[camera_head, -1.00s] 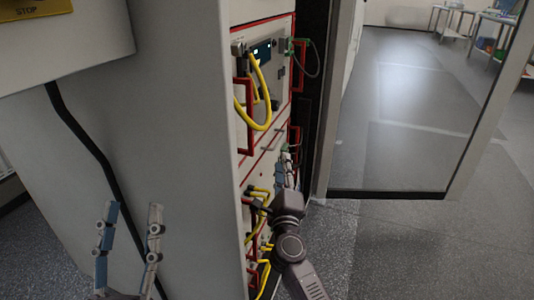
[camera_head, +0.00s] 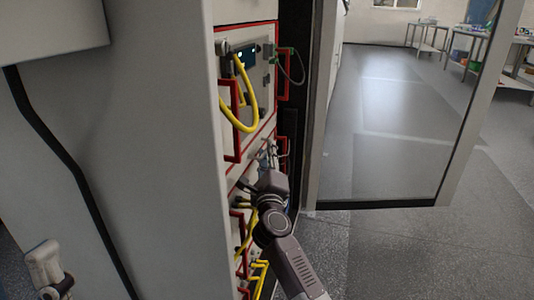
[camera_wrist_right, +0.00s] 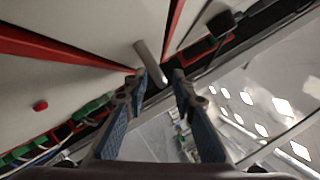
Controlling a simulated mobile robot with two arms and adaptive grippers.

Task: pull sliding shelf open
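The cabinet's pale panels with red edging (camera_head: 243,148) stand left of centre in the head view, partly covered by my right arm. A short grey metal bar handle (camera_wrist_right: 149,62) sticks out from a pale panel (camera_wrist_right: 85,80) in the right wrist view. My right gripper (camera_head: 271,152) is at this panel front. In the right wrist view, its two blue-padded fingers (camera_wrist_right: 160,76) are apart, with the handle's end reaching between the fingertips. Contact with the handle cannot be told. My left gripper (camera_head: 47,268) shows only partly at the lower left, clear of the panels.
Yellow cables (camera_head: 243,110) loop across the upper panel, with more below. A green-ended cable (camera_head: 288,55) hangs at its right. An open glass door (camera_head: 390,130) stands to the right. Grey floor (camera_head: 410,250) is free in front of it.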

